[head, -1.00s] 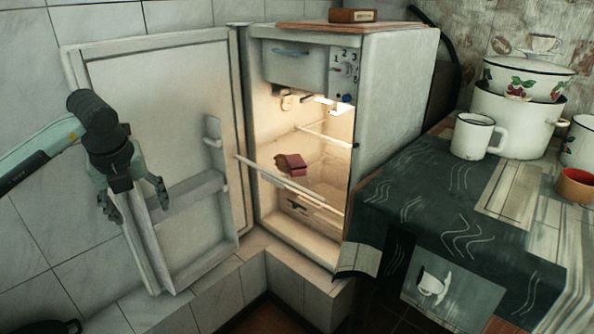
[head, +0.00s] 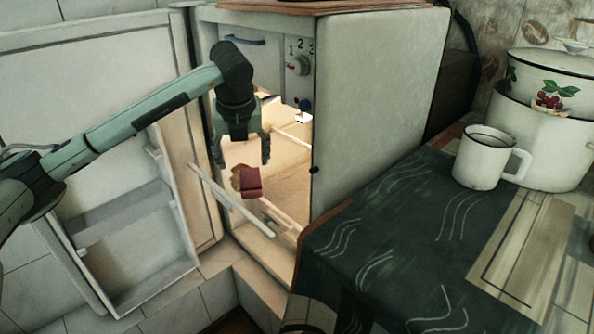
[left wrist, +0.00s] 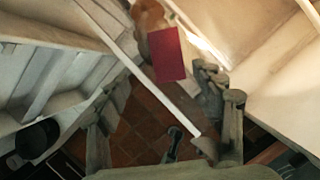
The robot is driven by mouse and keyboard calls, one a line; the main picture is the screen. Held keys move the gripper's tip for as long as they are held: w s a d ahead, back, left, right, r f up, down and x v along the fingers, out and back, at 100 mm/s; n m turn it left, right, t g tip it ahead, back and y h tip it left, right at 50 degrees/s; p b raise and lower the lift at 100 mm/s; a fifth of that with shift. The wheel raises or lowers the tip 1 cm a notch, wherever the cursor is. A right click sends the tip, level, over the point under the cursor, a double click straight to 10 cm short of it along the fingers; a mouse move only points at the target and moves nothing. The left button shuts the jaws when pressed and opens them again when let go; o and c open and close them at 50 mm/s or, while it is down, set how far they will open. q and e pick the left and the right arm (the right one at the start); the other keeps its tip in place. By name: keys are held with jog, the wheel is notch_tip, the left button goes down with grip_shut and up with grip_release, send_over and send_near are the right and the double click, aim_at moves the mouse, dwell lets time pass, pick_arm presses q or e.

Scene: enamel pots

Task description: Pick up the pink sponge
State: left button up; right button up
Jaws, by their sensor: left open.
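The pink sponge (head: 251,182) shows as a dark pinkish-red block inside the open fridge, near the front of a shelf. It also shows in the left wrist view (left wrist: 168,55), near the top middle. My left gripper (head: 242,157) points down at the fridge opening, with its fingers apart and nothing between them. In the head view it appears just above the sponge; the exact gap in depth is hard to tell. In the left wrist view the fingers (left wrist: 165,128) stand wide apart below the sponge in the picture. My right gripper is not in view.
The fridge door (head: 120,130) stands open on the left. A pale bar (head: 232,200) crosses the shelf front, close to the sponge. The fridge side wall (head: 380,100) bounds the right. A table with a dark cloth (head: 400,225) holds a white mug (head: 482,160) and an enamel pot (head: 545,145).

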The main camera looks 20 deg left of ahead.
aim_at(251, 178)
pick_arm(q)
jog(key=shift+w+d, duration=0.25)
jog(key=shift+w, duration=0.15)
jog(key=shift+w+f, duration=0.15)
jog(key=shift+f, duration=0.15)
jog(key=x, duration=0.7)
jog(key=shift+s+d+f+p, duration=0.1)
jog(key=shift+s+f+p, duration=0.1)
jog(key=shift+p, duration=0.15)
jog(key=shift+r, duration=0.1)
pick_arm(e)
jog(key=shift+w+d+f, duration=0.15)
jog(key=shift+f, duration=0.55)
pick_arm(q)
jog(key=c, duration=1.1)
jog(key=shift+r, duration=0.15)
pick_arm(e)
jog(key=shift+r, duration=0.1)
